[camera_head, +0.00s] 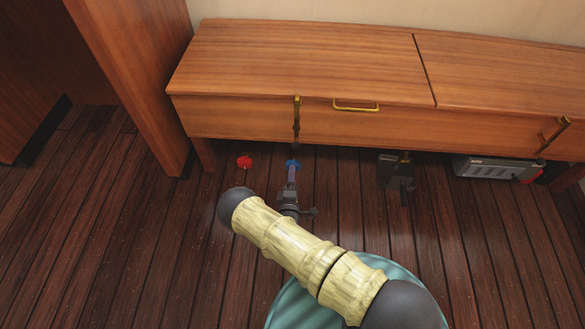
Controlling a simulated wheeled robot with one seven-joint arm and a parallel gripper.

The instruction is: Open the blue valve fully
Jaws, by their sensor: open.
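The blue valve (293,163) is a small handle low down, just below the front of the wooden bench. My gripper (290,186) is open and reaches toward it from the near side, with its tip end close below the valve in the picture. A narrow purplish piece lies between the gripper's dark body and the valve; I cannot tell whether it is a finger or part of the valve. Whether the gripper touches the valve is too small to tell. My arm hides the floor nearer to me.
A red valve (244,162) sits left of the blue one. The wooden bench (300,62) overhangs behind them, with a brass handle (356,107) on its front. A dark box (397,171) and a grey unit (488,168) stand to the right. A wooden partition (135,70) rises at left.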

